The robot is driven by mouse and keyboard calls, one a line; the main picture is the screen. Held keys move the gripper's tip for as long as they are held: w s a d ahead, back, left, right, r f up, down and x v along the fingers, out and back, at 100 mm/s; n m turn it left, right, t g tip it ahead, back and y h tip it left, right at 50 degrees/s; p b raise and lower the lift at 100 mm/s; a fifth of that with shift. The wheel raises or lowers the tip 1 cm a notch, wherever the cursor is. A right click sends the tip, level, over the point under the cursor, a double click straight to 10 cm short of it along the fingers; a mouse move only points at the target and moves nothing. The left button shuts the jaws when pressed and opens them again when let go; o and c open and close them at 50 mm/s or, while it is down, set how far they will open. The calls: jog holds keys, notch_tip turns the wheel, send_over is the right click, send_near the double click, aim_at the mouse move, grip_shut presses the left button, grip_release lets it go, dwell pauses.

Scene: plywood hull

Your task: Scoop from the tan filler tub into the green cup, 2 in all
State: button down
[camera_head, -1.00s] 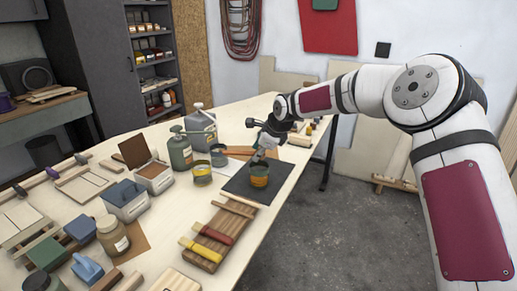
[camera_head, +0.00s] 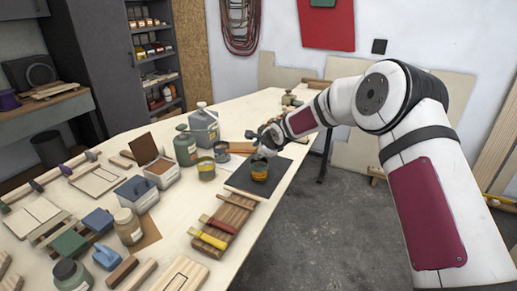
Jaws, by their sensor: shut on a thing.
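A dark green cup (camera_head: 259,172) with a yellow-orange band stands upright on the black mat (camera_head: 240,182). A similar banded cup (camera_head: 206,171) stands left of the mat, and a small grey-green pot (camera_head: 221,153) is just behind it. I cannot tell for sure which one is the tan filler tub. My gripper (camera_head: 266,151) is right above the cup on the mat. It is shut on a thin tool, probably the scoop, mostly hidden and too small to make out. Whether the tool touches the cup or carries filler I cannot tell.
A green pump bottle (camera_head: 186,148) and a grey canister (camera_head: 204,127) stand behind the cups. An open box with a brown lid (camera_head: 142,149) is further left. A wooden rack with red and yellow handles (camera_head: 222,222) lies in front of the mat. The right table edge is close.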

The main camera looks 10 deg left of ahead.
jog(key=shift+s+n+t+p, duration=0.2)
jog(key=shift+t+p, duration=0.5)
jog(key=shift+p, duration=0.45)
jog(key=shift+s+n+t+p, duration=0.2)
jog(key=shift+t+p, duration=0.5)
jog(key=shift+p, duration=0.4)
jog(key=shift+f+n+t+y+p, duration=0.3)
jog(key=shift+n+t+y+p, duration=0.15)
jog(key=shift+t, duration=0.85)
jog(key=shift+f+n+t+y+p, duration=0.35)
jog(key=shift+n+t+p, duration=0.15)
jog(key=shift+t, duration=0.8)
jog(key=shift+r, duration=0.1)
